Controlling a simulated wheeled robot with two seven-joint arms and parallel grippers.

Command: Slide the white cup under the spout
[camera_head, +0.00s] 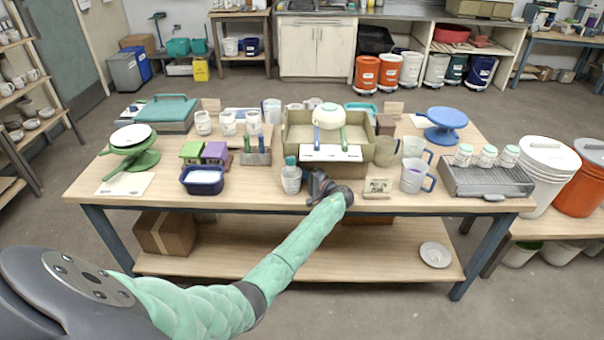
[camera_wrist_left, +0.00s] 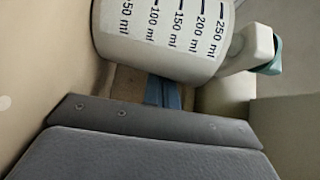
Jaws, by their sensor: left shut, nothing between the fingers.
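My left gripper (camera_head: 320,186) is shut and empty at the front middle of the table. Just left of it stands a small white vessel with a teal top (camera_head: 291,178). In the left wrist view, a white vessel with a millilitre scale (camera_wrist_left: 165,35) is close in front of my gripper, with a white, teal-tipped part (camera_wrist_left: 258,50) at its right. I cannot tell which vessel is the task's white cup or identify the spout with certainty. Several white cups (camera_head: 228,123) stand behind on the left. My right gripper is out of view.
A tan box (camera_head: 298,151) with a white bowl (camera_head: 329,115) stands behind my gripper. Clear jugs with blue handles (camera_head: 413,176) are to its right, beside a small packet (camera_head: 378,187). A dark blue tub (camera_head: 203,188) is on the left.

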